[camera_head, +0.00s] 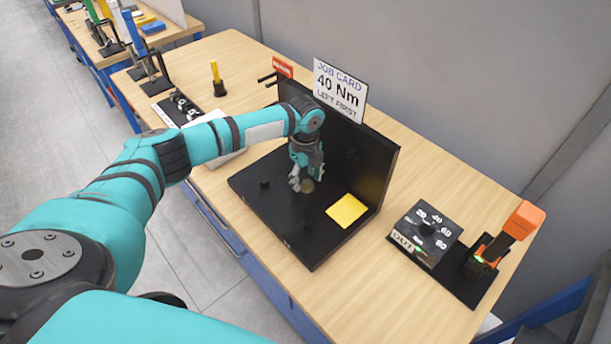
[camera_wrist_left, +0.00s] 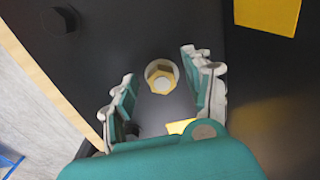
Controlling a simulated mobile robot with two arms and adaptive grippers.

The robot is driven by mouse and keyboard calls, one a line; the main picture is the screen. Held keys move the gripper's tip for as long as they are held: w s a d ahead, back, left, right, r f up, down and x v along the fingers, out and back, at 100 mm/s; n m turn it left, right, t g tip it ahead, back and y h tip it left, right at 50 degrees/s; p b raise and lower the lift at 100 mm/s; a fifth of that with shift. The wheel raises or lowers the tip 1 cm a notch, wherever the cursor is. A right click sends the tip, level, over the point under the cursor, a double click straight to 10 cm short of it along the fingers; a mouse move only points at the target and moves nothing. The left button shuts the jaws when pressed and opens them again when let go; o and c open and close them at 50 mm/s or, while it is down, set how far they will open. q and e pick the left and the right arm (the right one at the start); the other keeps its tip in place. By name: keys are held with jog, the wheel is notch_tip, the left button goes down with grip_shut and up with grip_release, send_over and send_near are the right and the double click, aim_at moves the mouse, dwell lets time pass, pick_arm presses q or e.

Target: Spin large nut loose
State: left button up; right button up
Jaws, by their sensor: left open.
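The large nut (camera_wrist_left: 162,76) is a brass-coloured ring-like piece on the black fixture plate (camera_head: 288,232). In the head view the nut (camera_head: 307,185) shows just below my left gripper (camera_head: 302,180). In the left wrist view my left gripper (camera_wrist_left: 160,95) is open, its two fingers apart on either side of the nut. I see a gap between the fingers and the nut. The left arm reaches in over the plate from above. My right gripper is not in view.
A yellow square (camera_head: 347,210) lies on the plate. A job card (camera_head: 340,90) reading 40 Nm stands behind it. A dial box (camera_head: 426,232) and an orange-handled tool (camera_head: 505,238) stand at right. Small black posts (camera_head: 265,184) rise from the plate.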

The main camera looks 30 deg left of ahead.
pick_arm(q)
jog(key=shift+f, duration=0.35)
grip_shut()
jog(key=shift+r, duration=0.1)
